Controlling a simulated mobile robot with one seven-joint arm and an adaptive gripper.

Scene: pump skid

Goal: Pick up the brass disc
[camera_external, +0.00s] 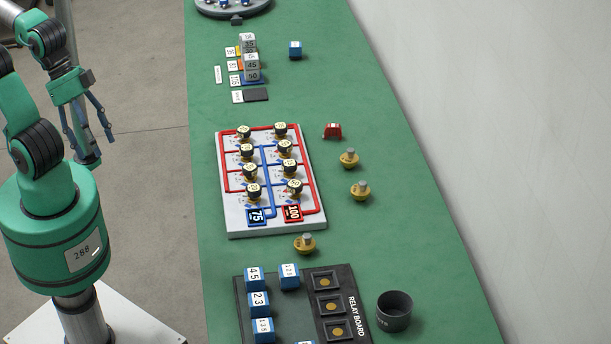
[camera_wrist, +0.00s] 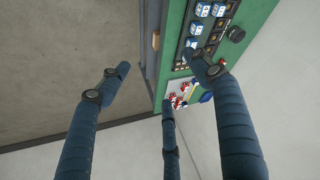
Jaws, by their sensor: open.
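Three loose brass discs with grey knobs lie on the green bench: one (camera_external: 349,158) and another (camera_external: 361,190) right of the white valve panel, and a third (camera_external: 305,244) below it. Small round brass-coloured faces (camera_external: 325,282) also show in the sockets of the black relay board. I cannot tell which is the task's brass disc. My gripper (camera_external: 88,138) is open and empty, off the bench's left side, well apart from all of these. In the wrist view its fingers (camera_wrist: 158,75) are spread, with the bench beyond them.
The white panel (camera_external: 233,222) carries several knobs and red and blue pipes. The relay board (camera_external: 303,290) holds blue numbered blocks; a dark cup (camera_external: 394,312) stands beside it. The wall bounds the right.

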